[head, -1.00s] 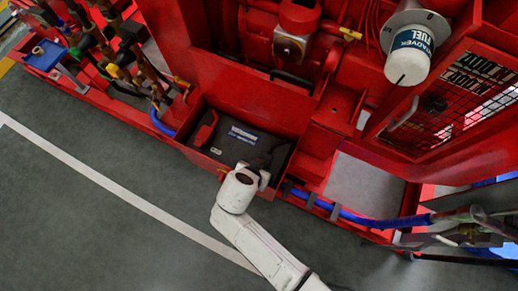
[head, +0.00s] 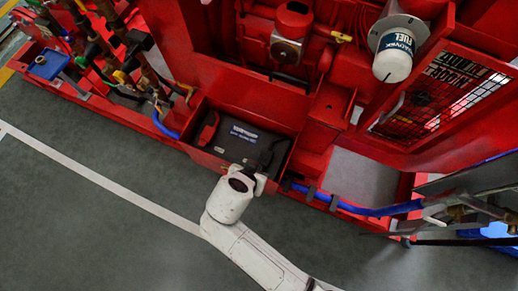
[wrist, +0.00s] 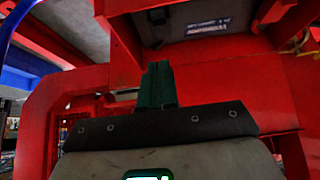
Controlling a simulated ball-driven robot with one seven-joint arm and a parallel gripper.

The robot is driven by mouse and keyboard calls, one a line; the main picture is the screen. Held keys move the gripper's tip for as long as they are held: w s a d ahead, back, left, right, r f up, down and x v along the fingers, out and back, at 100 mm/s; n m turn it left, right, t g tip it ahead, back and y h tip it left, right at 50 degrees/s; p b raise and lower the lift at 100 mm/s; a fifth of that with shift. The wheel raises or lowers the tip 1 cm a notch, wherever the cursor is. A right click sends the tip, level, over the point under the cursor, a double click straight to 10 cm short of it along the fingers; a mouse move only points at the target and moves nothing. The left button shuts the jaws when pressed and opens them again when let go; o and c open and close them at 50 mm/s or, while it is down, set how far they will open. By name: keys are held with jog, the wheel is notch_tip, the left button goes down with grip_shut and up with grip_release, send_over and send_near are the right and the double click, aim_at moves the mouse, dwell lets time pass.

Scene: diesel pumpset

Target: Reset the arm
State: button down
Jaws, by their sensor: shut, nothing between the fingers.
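My white arm reaches up from the bottom of the head view. Its wrist (head: 230,197) is at the front edge of the red battery box (head: 213,165). The dark battery (head: 235,138) with a white label sits inside that box. In the head view my gripper's fingers are mostly hidden by the wrist and hard to make out against the dark battery. In the wrist view my gripper (wrist: 159,70) is shut and empty, its dark green fingers together, pointing toward red framework. The part of the box behind my wrist is hidden.
The red pumpset frame (head: 330,120) fills the upper view. A white fuel filter (head: 394,52) and a mesh guard (head: 430,105) are at the upper right. A blue hose (head: 360,209) runs along the frame's edge. Grey floor (head: 110,220) is clear at the lower left.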

jog(key=s+d+r+n+g+p, duration=0.1)
jog(key=s+d+r+p, duration=0.2)
jog(key=d, duration=0.7)
jog(key=s+d+r+n+g+y+p, duration=0.1)
jog(key=s+d+r+g+p, duration=0.1)
jog(key=s+d+r, duration=0.5)
jog(key=s+d+r+n+g+y+p, duration=0.1)
jog(key=s+d+r+p, duration=0.3)
jog(key=d, duration=0.9)
jog(key=shift+s+r+n+g, duration=0.3)
jog(key=shift+s+r+g, duration=0.1)
jog(key=shift+r+g, duration=0.4)
